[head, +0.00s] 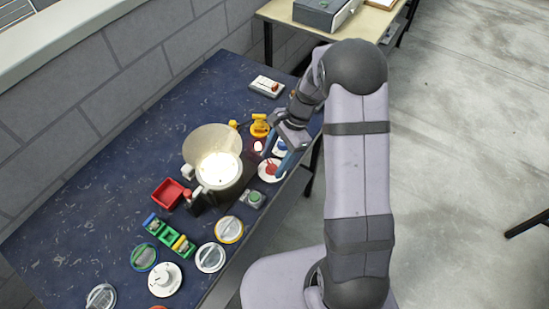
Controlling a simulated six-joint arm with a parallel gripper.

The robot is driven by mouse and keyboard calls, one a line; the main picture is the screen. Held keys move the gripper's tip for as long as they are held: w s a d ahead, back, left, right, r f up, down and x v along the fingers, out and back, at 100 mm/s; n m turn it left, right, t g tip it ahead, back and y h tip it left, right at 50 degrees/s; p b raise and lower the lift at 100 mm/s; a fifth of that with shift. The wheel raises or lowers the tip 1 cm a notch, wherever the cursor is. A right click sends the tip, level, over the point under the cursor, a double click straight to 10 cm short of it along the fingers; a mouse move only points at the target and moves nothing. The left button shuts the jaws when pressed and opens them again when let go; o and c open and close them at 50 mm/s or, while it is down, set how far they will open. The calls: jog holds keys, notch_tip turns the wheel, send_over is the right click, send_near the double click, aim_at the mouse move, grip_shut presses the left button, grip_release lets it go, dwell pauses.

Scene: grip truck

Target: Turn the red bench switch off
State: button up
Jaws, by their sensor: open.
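A round red control on a white disc (271,173) sits near the bench's right edge. A white block with a small red part (266,86) lies farther back on the bench. I cannot tell which of these is the red bench switch, nor its on or off position.
A lit pot-like vessel (213,143) stands left of my gripper. A green button (254,197), a red tray (168,193) and several dials stand nearer. The back left of the blue bench (170,110) is clear.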

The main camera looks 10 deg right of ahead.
jog(key=shift+f, duration=0.15)
jog(key=shift+c, duration=0.6)
jog(key=c, duration=0.9)
jog(key=shift+a+n, duration=0.1)
jog(key=shift+n, duration=0.2)
jog(key=n+g, duration=0.1)
jog(key=n, duration=0.1)
jog(key=n+g+h+p, duration=0.1)
jog(key=n, duration=0.2)
jog(key=shift+w+a+p, duration=0.1)
jog(key=shift+w+p, duration=0.1)
jog(key=shift+p, duration=0.1)
jog(key=n+h, duration=0.1)
jog(key=n, duration=0.2)
jog(key=n+g+h, duration=0.1)
jog(key=n, duration=0.2)
jog(key=shift+w+a, duration=0.15)
jog(key=shift+a, duration=0.05)
jog(key=shift+n, duration=0.3)
